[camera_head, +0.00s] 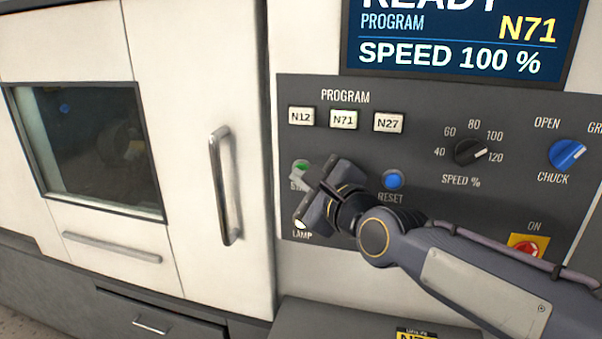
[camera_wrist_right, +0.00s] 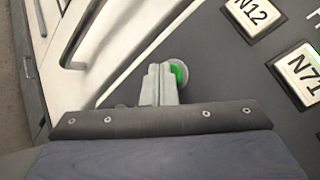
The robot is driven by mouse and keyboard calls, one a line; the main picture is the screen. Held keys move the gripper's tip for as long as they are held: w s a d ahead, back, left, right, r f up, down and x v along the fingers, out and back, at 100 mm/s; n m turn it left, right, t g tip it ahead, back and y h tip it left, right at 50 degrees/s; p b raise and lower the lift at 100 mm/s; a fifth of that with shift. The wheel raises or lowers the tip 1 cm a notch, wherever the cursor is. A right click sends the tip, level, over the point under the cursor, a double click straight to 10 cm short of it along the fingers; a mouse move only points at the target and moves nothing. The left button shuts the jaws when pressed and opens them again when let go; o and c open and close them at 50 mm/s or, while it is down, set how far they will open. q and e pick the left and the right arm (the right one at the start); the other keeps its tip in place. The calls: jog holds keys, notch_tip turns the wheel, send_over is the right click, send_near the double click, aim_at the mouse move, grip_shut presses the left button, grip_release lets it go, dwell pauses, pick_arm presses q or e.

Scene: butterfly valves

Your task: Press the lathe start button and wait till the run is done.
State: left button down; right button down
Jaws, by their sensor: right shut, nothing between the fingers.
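The green start button (camera_head: 299,168) is on the dark control panel, its label partly hidden by my right gripper. It also shows in the right wrist view (camera_wrist_right: 180,73), just right of the fingertips. My right gripper (camera_head: 307,184) is shut and empty, with its fingers close to the button. In the right wrist view the pale fingers (camera_wrist_right: 160,75) overlap the button's left side; I cannot tell if they touch it. The lathe's screen (camera_head: 455,42) reads READY, partly cut off, program N71 and speed 100 %. My left gripper is not in view.
Program keys N12, N71 (camera_head: 343,120) and N27 sit above the gripper. The blue reset button (camera_head: 393,180) is right of it and the lamp (camera_head: 301,223) below. The speed knob (camera_head: 468,152), chuck switch (camera_head: 567,154) and red button (camera_head: 528,247) are farther right. The door handle (camera_head: 225,187) projects at left.

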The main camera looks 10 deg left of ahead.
jog(key=shift+w, duration=0.15)
dwell(0.4)
jog(key=shift+s+p, duration=0.6)
jog(key=shift+s, duration=0.25)
jog(key=s+p, duration=0.3)
jog(key=s, duration=0.2)
jog(key=shift+p, duration=0.4)
